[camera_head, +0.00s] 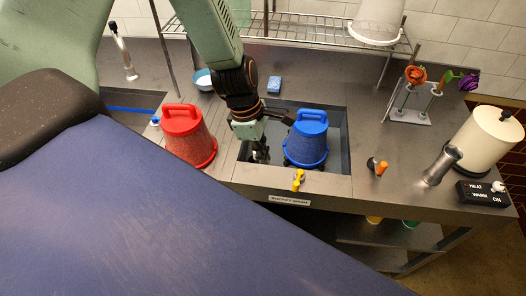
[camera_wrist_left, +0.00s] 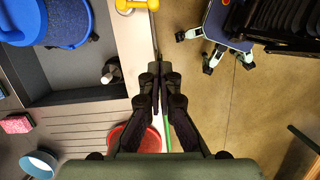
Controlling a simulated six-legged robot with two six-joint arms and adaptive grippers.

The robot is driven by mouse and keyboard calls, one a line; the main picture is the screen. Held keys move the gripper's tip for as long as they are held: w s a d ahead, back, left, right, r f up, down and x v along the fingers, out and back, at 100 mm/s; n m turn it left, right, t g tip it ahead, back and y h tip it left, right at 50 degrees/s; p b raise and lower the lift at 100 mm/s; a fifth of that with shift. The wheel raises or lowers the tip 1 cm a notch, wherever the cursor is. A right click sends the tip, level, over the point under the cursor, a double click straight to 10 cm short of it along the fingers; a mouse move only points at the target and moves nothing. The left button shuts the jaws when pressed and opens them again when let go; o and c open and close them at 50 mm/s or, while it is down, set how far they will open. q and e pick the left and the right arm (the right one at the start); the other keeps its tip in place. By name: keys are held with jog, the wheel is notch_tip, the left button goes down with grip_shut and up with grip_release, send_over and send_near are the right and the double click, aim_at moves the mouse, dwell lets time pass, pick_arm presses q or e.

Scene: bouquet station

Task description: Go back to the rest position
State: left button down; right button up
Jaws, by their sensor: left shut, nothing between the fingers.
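My left gripper (camera_head: 262,157) hangs beside the blue bucket, over the sink area in the head view. In the left wrist view its two black fingers (camera_wrist_left: 161,72) are together with nothing held between them. The blue bucket (camera_head: 308,146) stands to the right of it in the sink. It also shows at the top left of the left wrist view (camera_wrist_left: 45,22). A red bucket (camera_head: 187,142) stands to the left on the counter. It is partly hidden behind the fingers in the left wrist view (camera_wrist_left: 124,136). My right gripper is not in view.
A yellow tap (camera_head: 298,180) stands at the sink's front edge (camera_head: 222,180). A rack with flowers (camera_head: 410,116), a cream cylinder (camera_head: 484,140) and a switch box (camera_head: 482,194) are on the right. A wire shelf (camera_head: 300,32) stands behind. The counter left of the flower rack is partly clear.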

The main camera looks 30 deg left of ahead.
pick_arm(q)
jog(key=shift+a, duration=0.1)
dwell(0.3)
jog(key=s+f+m+y+b, duration=0.1)
jog(key=s+f+m+b, duration=0.6)
jog(key=f, duration=0.5)
jog(key=s+d+f+m+b, duration=0.1)
jog(key=s+f+m+b, duration=0.6)
jog(key=f+b, duration=0.3)
jog(key=s+d+f+m+y+b, duration=0.1)
jog(key=s+f+m+b, duration=0.6)
jog(key=f, duration=0.7)
jog(key=shift+s+d+f+g+y+b, duration=0.15)
jog(key=shift+s+g+y+b, duration=0.2)
jog(key=shift+s+b, duration=0.55)
